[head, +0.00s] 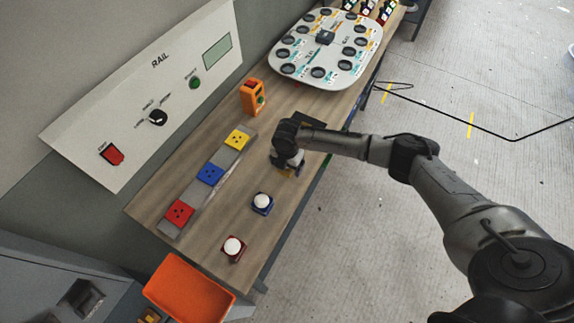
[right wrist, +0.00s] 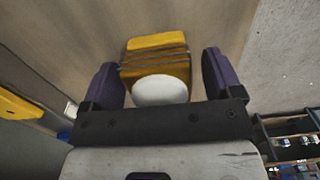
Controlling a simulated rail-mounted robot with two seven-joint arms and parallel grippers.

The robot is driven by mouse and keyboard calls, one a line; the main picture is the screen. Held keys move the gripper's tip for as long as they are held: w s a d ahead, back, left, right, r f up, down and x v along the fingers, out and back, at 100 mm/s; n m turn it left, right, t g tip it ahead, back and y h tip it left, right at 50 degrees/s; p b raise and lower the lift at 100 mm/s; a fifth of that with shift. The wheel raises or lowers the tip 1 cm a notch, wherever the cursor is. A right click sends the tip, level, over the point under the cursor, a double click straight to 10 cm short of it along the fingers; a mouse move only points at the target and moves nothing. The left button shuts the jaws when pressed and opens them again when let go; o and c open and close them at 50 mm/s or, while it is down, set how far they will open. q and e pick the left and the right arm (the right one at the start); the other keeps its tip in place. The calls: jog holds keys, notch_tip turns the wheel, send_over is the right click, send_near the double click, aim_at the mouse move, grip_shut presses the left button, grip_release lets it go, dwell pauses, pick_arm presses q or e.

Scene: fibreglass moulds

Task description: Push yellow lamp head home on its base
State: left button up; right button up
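The yellow lamp head (head: 290,173) is on the wooden bench, mostly hidden under my right gripper (head: 287,162) in the head view. In the right wrist view the lamp head (right wrist: 156,50) shows its ridged yellow body and white dome. The fingers of my right gripper (right wrist: 161,75) stand apart on either side of it, with a narrow gap visible at the right. The yellow base (head: 237,139) is the top one on the grey strip, left of the gripper, and has dark holes. My left gripper is in neither view.
Blue (head: 210,173) and red (head: 179,213) bases share the grey strip (head: 194,193). Blue (head: 262,203) and red (head: 233,248) lamp heads with white domes stand on the bench (head: 225,215). An orange handheld box (head: 253,97) stands behind; an orange bin (head: 187,290) is at front.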

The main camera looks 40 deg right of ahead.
jog(key=c, duration=0.9)
jog(key=shift+r, duration=0.2)
jog(key=shift+c, duration=0.2)
jog(key=shift+r, duration=0.2)
notch_tip(320, 180, up, 4)
jog(key=shift+s+f, duration=0.1)
jog(key=s+d+r, duration=0.1)
jog(key=s+r, duration=0.5)
jog(key=s, duration=0.5)
jog(key=shift+s+r+p, duration=0.25)
jog(key=shift+p, duration=0.15)
jog(key=shift+d, duration=0.1)
jog(key=w+a+r+m, duration=0.4)
jog(key=a+r+m, duration=0.2)
jog(key=r+m, duration=0.4)
jog(key=w+a+r+m, duration=0.4)
jog(key=a+r+m, duration=0.3)
jog(key=m, duration=0.5)
jog(key=shift+a+r, duration=0.3)
jog(key=shift+r, duration=1.1)
